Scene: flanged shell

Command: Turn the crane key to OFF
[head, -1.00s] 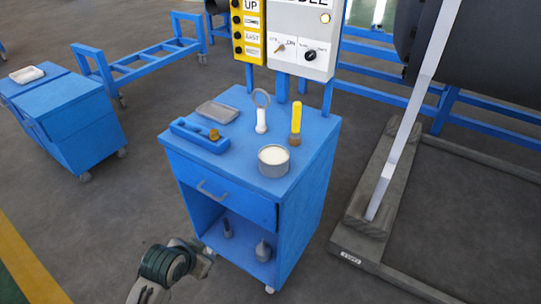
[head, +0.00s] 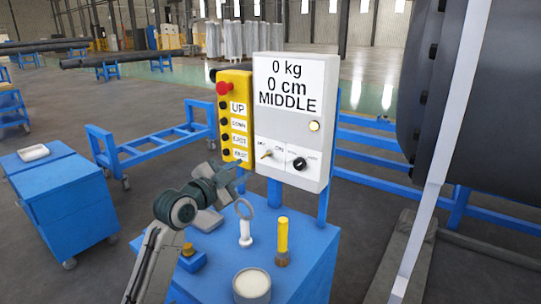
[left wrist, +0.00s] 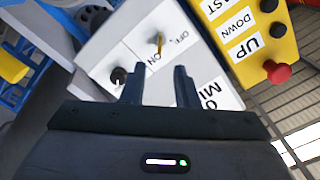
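The white crane panel (head: 294,120) reads "0 kg", "0 cm" and "MIDDLE". Its small brass key (head: 265,154) sits low on the panel, left of a black knob (head: 300,163). In the left wrist view the key (left wrist: 159,43) stands between the printed words ON and OFF; which one it is set to I cannot tell for sure. My left gripper (head: 233,175) is in front of and left of the panel's lower part. In the left wrist view its two fingers (left wrist: 157,82) are apart and empty, with the key beyond the gap, not touched. My right gripper is not in view.
A yellow button box (head: 235,125) with a red button stands left of the panel. Below on the blue cabinet (head: 310,255) are a ring-topped white tool (head: 245,228), a yellow-handled brush (head: 283,240) and a round tin (head: 251,286). A dark cylinder (head: 415,90) stands right.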

